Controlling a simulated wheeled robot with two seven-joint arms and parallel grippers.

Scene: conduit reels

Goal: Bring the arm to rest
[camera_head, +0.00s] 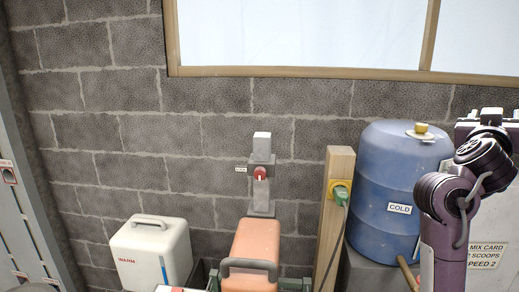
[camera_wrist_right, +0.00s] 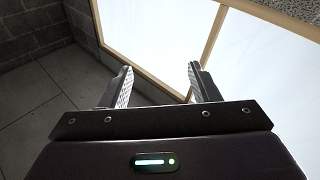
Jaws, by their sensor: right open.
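My right arm shows at the right of the head view as a dark purple jointed limb, raised in front of the wall. Its gripper is out of the head view. In the right wrist view my right gripper (camera_wrist_right: 158,88) is open, with its two ridged fingers apart and nothing between them. Beyond the fingers are the bright window, the block wall and the grey floor. My left gripper is in neither view.
A blue barrel (camera_head: 395,180) labelled COLD stands beside my right arm. A wooden post (camera_head: 330,215) with a yellow socket and green plug stands left of it. A white WARM box (camera_head: 150,255) and an orange handled case (camera_head: 250,250) sit lower left. A window (camera_head: 300,35) is above.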

